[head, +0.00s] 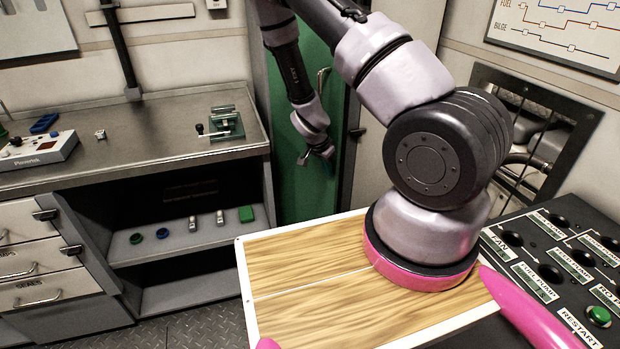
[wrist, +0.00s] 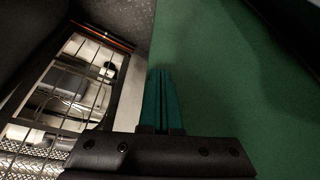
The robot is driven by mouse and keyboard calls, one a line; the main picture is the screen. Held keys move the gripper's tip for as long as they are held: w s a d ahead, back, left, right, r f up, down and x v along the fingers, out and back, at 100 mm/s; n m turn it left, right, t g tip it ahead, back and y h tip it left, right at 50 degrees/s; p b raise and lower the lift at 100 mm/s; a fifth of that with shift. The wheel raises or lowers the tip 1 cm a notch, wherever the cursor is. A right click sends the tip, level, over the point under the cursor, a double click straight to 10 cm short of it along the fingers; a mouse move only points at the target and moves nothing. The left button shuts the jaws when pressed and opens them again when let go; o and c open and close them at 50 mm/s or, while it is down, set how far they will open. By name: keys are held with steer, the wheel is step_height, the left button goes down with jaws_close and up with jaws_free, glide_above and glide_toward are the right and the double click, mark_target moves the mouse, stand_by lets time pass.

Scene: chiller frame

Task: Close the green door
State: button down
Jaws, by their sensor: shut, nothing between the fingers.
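The green door (head: 290,185) stands upright at the back middle of the head view, partly hidden by my arm. A metal handle (head: 322,82) shows on it near its right side. I cannot tell how far the door stands from its frame. My gripper (head: 322,155) is in front of the door, below the handle, shut and empty. In the wrist view the green door (wrist: 240,100) fills the right side, and my shut fingers (wrist: 160,85) overlap its left edge. Whether they touch it is unclear.
A metal counter (head: 120,140) with an open shelf stands left of the door. A barred opening (head: 535,130) is in the right wall; a grid with items behind it shows in the wrist view (wrist: 65,90). A control panel (head: 560,265) is at the lower right.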

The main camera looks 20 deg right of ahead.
steer(key=w+d+n+t+y, duration=0.1)
steer(key=w+d+n, duration=0.5)
steer(key=w+d, duration=0.45)
steer(key=w+d+n+y, duration=0.1)
steer(key=w+d+n, duration=0.1)
steer(key=w, duration=0.2)
steer(key=w+d+n, duration=0.2)
steer(key=w, duration=0.3)
steer(key=w+d+n+t+y, duration=0.1)
steer(key=w+d, duration=0.1)
steer(key=w, duration=0.3)
steer(key=shift+d+n+y, duration=0.25)
steer(key=shift+n+y, duration=0.05)
steer(key=shift+n, duration=0.1)
steer(key=shift+w+n, duration=0.3)
steer(key=shift+w, duration=0.4)
steer(key=shift+w+r, duration=0.1)
steer(key=shift+a, duration=0.1)
